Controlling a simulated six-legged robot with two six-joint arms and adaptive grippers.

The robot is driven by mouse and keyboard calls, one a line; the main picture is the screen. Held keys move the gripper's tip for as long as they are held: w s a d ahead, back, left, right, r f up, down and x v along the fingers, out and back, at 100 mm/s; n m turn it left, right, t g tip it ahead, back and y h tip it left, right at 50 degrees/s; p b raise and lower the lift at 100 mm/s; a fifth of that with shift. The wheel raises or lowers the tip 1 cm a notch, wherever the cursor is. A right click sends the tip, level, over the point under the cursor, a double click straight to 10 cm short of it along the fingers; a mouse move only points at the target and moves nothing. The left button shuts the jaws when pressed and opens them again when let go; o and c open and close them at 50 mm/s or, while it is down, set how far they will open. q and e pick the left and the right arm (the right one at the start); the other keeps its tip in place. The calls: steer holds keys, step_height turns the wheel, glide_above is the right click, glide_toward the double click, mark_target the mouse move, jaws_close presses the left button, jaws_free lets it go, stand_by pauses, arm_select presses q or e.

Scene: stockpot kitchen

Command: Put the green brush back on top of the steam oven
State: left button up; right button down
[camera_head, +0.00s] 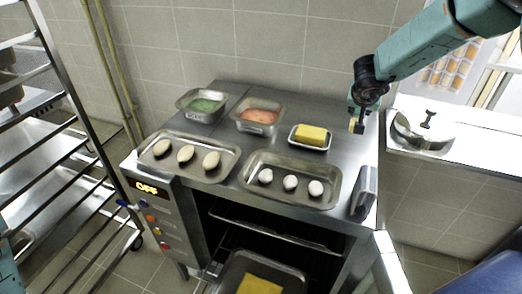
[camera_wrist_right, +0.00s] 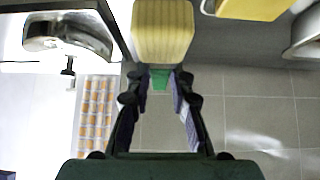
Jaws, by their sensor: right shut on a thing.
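The steam oven (camera_head: 225,178) stands in the middle of the head view, with a steel top and a lit "OFF" display. My right gripper (camera_head: 357,118) is above the back right of the oven top, beyond the yellow block. In the right wrist view its fingers (camera_wrist_right: 160,85) are shut on the green brush, whose green part (camera_wrist_right: 160,78) shows between them. The brush's pale yellow bristle block (camera_wrist_right: 163,32) extends past the fingertips. In the head view the brush is small and mostly hidden by the gripper. My left gripper is not in view.
The oven top holds a tray of brown oval items (camera_head: 160,165), a tray of white ones (camera_head: 291,200), green (camera_head: 204,104) and red (camera_head: 262,115) pans, and a yellow block (camera_head: 311,133). A grey object (camera_head: 364,192) is at the right edge. Bare steel (camera_head: 348,158) lies between.

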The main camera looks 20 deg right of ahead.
steer(key=shift+d+f+b, duration=0.35)
steer(key=shift+f+b, duration=0.15)
steer(key=shift+f, duration=0.4)
steer(key=shift+a+r, duration=0.15)
steer(key=shift+a, duration=0.3)
steer(key=f+b, duration=0.1)
steer(key=f, duration=0.1)
steer(key=f+b, duration=0.1)
steer(key=f, duration=0.3)
steer(key=shift+d+f+b, duration=0.25)
steer(key=shift+d+b, duration=0.05)
steer(key=shift+b, duration=0.1)
steer(key=shift+a+f, duration=0.1)
steer(key=shift+f, duration=0.05)
step_height(320, 180, down, 3)
steer(key=shift+s+a+r+b, duration=0.1)
steer(key=shift+b, duration=0.75)
steer(key=shift+w+f, duration=0.2)
steer(key=shift+f, duration=0.1)
steer(key=shift+s, duration=0.1)
